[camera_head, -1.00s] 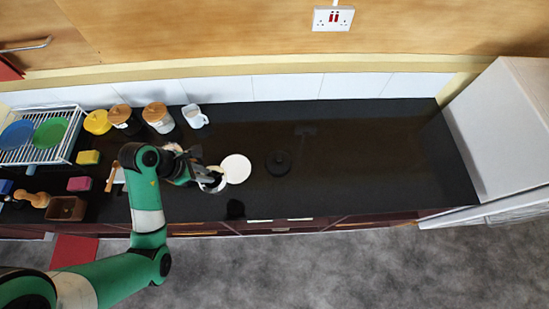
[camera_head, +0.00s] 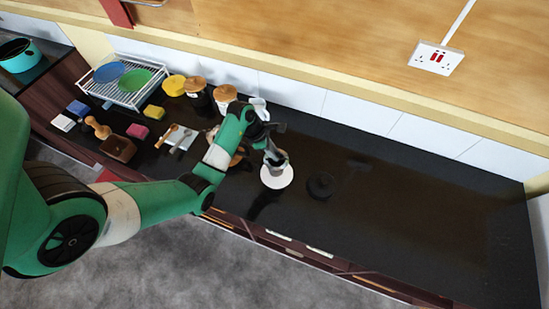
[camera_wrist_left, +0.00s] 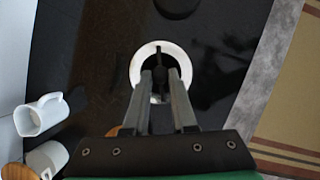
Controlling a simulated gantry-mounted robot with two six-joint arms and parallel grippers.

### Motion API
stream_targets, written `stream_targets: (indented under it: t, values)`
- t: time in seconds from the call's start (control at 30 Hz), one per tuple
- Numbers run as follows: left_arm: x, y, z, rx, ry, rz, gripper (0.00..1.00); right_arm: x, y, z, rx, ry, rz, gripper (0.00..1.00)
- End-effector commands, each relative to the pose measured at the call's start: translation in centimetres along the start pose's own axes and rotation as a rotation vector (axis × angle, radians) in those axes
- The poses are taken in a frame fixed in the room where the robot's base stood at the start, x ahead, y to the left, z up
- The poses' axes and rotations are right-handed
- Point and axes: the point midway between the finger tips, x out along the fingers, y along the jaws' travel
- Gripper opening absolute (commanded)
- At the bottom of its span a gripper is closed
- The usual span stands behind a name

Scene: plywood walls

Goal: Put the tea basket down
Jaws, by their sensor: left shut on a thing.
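My left gripper (camera_head: 274,155) is shut on the tea basket (camera_head: 275,165), a small greyish thing partly hidden by the fingers. I cannot tell whether the basket touches the plate. My right gripper is not in view.
A black round lid-like thing (camera_head: 321,186) lies right of the plate. A white mug (camera_head: 259,108) and wooden-lidded jars (camera_head: 224,95) stand along the wall. A dish rack (camera_head: 128,87) is at the far left. The worktop on the right is clear.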

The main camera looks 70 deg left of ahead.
Motion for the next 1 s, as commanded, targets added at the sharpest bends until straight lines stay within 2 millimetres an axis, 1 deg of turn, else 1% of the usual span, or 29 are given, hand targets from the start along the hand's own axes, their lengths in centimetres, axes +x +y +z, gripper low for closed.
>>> stream_targets:
  t: [0.1,0.17,0.3,0.37,0.7,0.73,0.8,0.9,1.0]
  values:
    - [0.2,0.2,0.1,0.001,-0.001,0.001,0.0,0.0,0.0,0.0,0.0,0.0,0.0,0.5]
    - [0.6,0.4,0.0,0.001,0.0,0.0,0.0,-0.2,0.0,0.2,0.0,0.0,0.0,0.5]
    - [2.8,0.3,-0.9,-0.001,0.002,-0.002,0.0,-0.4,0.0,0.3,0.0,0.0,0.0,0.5]
    - [3.3,0.3,-1.1,0.0,0.001,-0.001,0.0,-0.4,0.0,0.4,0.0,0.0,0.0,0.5]
    - [3.7,0.4,-1.3,0.0,0.0,0.0,0.0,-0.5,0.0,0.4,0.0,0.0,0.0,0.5]
    - [3.7,0.4,-1.3,0.0,0.0,0.0,0.27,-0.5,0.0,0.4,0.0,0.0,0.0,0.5]
    - [3.6,0.4,-1.2,0.0,0.0,0.0,0.39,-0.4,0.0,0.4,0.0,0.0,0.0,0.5]
    - [3.6,0.4,-1.2,0.0,0.0,0.0,0.55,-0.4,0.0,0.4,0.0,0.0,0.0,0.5]
    - [3.6,0.4,-1.2,0.0,0.0,0.0,0.55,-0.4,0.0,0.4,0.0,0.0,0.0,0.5]
